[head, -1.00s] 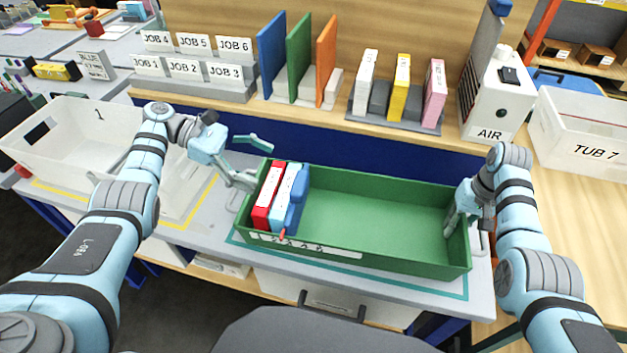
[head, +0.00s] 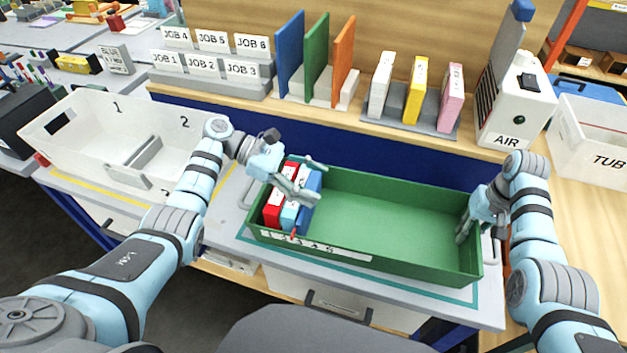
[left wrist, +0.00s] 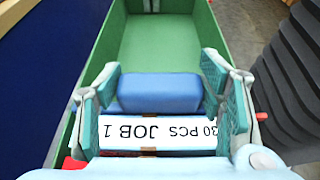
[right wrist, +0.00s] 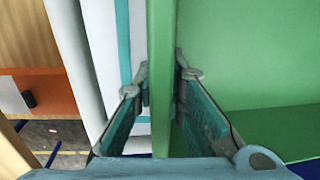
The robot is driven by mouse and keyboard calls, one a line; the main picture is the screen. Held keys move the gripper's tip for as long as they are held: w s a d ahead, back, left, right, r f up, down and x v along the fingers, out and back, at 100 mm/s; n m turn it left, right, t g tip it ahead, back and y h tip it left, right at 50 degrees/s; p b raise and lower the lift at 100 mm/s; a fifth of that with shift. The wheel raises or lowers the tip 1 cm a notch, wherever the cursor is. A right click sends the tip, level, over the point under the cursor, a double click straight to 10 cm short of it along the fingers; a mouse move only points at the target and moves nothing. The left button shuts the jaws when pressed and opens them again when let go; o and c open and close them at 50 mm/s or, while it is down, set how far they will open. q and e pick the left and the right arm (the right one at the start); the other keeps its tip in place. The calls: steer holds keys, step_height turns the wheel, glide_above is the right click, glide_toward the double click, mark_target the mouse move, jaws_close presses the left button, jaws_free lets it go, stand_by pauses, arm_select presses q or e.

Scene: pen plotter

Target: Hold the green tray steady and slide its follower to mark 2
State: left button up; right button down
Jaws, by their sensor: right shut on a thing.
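The green tray (head: 400,222) lies on the bench, long side across the head view. At its left end stand a red block (head: 273,208), a white and light-blue JOB 1 box (head: 291,214) and the blue follower (head: 309,204). A numbered strip (head: 335,250) runs along the front wall, with a small red pointer (head: 294,237) near its left part. My left gripper (head: 310,179) is open above the follower; in the left wrist view its fingers are on either side of the follower (left wrist: 160,92) and JOB 1 box (left wrist: 155,132). My right gripper (right wrist: 162,85) is shut on the tray's right end wall (right wrist: 160,60).
A white tub (head: 80,150) with numbered sections stands to the left. Behind the tray, a wooden shelf holds JOB racks (head: 205,80), upright coloured boards (head: 316,55) and the AIR box (head: 515,105). The tray right of the follower is empty.

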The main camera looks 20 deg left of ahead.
arm_select(q)
steer(key=c, duration=0.5)
steer(key=shift+a, duration=1.05)
steer(key=shift+c, duration=0.2)
steer(key=o, duration=1.7)
steer(key=v, duration=0.7)
steer(key=shift+a+r, duration=0.1)
steer(key=shift+a, duration=0.1)
